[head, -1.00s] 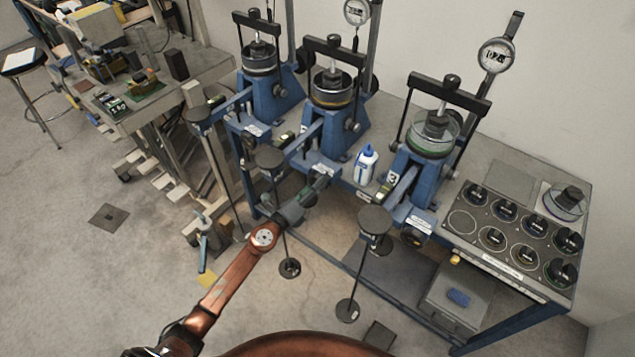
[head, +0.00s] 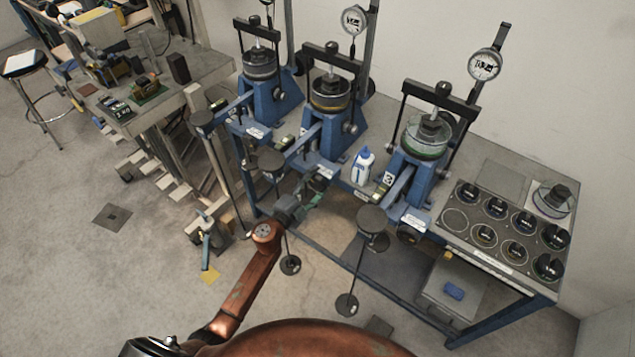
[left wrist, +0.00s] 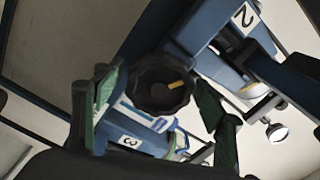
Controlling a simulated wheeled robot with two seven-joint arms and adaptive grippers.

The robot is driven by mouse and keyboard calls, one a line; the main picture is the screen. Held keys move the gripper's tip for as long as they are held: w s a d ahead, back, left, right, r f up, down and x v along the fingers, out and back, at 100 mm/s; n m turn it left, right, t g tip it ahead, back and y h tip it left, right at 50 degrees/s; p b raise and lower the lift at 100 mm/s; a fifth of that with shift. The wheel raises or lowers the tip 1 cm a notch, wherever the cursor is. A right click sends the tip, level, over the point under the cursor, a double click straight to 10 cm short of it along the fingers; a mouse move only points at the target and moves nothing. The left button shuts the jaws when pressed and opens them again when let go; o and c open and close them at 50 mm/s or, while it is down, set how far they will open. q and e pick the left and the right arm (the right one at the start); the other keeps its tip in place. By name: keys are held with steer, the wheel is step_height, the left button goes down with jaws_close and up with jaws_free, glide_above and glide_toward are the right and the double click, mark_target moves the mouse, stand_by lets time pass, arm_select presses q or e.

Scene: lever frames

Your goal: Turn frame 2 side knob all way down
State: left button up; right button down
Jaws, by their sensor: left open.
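Frame 2 (head: 325,128) is the middle blue lever frame on the bench. Its side knob (left wrist: 163,86) is black and scalloped with a yellow mark, beside the "2" label (left wrist: 245,15) in the left wrist view. My left gripper (left wrist: 158,115) is open. Its green-padded fingers stand left and right of the knob, with visible gaps. In the head view the left gripper (head: 318,186) is in front of frame 2, below the bench edge, and the knob cannot be made out there. My right gripper is not in view.
Frame 3 (head: 415,165) stands to the right, with a white-blue bottle (head: 362,165) between. Hanging weight discs (head: 272,162) and another hanger (head: 372,219) flank my arm. A tray of round weights (head: 497,232) is at the right.

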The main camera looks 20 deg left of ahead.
arm_select(q)
steer(key=shift+p+v, duration=0.75)
steer(key=shift+v, duration=2.25)
